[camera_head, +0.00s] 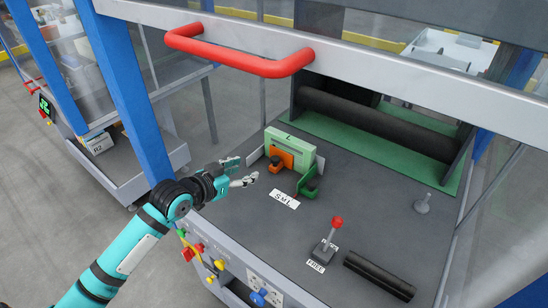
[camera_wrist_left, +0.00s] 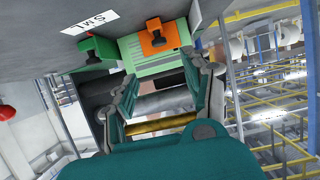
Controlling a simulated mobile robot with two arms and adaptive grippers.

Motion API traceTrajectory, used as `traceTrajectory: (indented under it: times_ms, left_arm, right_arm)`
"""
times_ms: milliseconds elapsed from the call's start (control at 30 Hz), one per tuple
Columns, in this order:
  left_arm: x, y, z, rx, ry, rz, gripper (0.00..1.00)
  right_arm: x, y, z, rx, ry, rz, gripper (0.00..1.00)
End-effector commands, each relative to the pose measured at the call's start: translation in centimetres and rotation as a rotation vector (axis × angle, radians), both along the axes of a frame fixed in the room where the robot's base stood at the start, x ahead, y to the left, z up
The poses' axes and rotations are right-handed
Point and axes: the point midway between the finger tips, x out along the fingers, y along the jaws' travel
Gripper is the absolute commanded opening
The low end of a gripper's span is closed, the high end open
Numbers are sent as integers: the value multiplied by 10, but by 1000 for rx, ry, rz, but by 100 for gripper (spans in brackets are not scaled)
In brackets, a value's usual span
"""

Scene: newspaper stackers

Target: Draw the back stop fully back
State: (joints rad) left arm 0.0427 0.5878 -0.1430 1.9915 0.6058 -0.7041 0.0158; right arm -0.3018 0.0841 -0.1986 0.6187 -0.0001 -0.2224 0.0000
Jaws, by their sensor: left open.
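A light green plate marked L (camera_head: 292,146) stands upright on the grey deck of the machine. An orange block (camera_head: 283,160) is at its left front, and a dark green bracket (camera_head: 307,184) is at its right front. Which part is the back stop I cannot tell for certain. My left gripper (camera_head: 243,173) is open and empty, left of the orange block and apart from it. In the left wrist view, the light green plate (camera_wrist_left: 140,52), orange block (camera_wrist_left: 158,36) and dark green bracket (camera_wrist_left: 97,50) lie beyond the open fingers (camera_wrist_left: 162,88). My right gripper is not in view.
An SML label (camera_head: 285,199) lies before the bracket. A red-knobbed lever (camera_head: 329,240) stands by a FREE label (camera_head: 316,266). A red handle bar (camera_head: 240,58) and blue post (camera_head: 130,95) frame the opening. A dark roller (camera_head: 380,122) lies behind.

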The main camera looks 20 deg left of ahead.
Motion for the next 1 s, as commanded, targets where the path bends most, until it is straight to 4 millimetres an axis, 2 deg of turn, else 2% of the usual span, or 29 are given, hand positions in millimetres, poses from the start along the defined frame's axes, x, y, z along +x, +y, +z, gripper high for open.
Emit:
traceTrajectory:
  times_ms: [100,200,533,733,1000]
  left_arm:
    - [25,-10,-9,-4,-1,0,50]
    - [44,-16,-18,-4,-1,2,50]
    - [102,-37,-43,-2,0,1,50]
    - [119,-43,-52,-2,0,1,50]
    - [123,-45,-54,0,0,0,50]
  right_arm:
    - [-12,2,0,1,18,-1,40]
    - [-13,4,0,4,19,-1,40]
    - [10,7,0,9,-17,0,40]
    - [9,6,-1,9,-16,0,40]
    - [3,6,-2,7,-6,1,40]
